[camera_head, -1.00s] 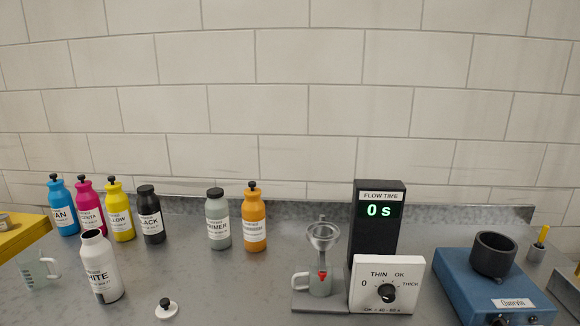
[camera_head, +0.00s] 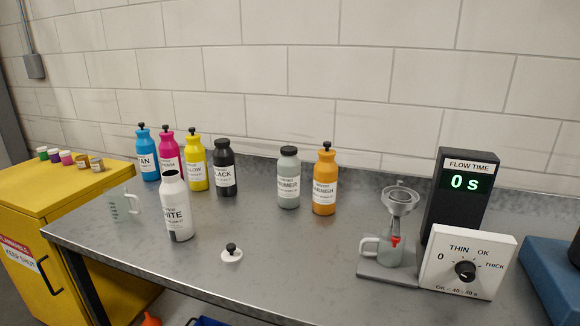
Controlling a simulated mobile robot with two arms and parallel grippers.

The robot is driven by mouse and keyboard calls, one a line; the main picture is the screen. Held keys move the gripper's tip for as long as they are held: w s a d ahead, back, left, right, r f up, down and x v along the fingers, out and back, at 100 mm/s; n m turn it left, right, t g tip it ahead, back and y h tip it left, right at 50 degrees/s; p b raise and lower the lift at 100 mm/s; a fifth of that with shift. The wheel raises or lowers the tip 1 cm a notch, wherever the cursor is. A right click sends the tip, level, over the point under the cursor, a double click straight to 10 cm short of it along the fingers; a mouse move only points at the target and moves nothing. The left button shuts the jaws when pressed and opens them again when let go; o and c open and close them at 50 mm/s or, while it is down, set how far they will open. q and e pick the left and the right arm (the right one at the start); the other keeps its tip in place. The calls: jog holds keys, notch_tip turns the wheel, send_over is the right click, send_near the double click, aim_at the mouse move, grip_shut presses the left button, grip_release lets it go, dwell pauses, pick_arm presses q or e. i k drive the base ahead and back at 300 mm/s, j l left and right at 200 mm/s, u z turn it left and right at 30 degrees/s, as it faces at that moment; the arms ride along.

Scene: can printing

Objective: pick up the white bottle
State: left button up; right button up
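The white bottle (camera_head: 176,207) stands upright and uncapped on the grey metal table, left of the middle, with a label reading "HITE" in view. A white cap with a black knob (camera_head: 231,253) lies on the table to its right and nearer to me. Neither of my grippers is in view.
A clear measuring cup (camera_head: 123,205) stands left of the bottle. Behind are cyan (camera_head: 147,155), magenta, yellow (camera_head: 195,163) and black (camera_head: 224,169) bottles. Primer (camera_head: 289,179) and orange (camera_head: 325,183) bottles stand right.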

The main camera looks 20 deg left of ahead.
aim_at(173, 192)
jog(key=u, duration=1.5)
jog(key=i+j, duration=0.1)
jog(key=j, duration=0.15)
jog(key=i+j, duration=0.1)
jog(key=j, duration=0.15)
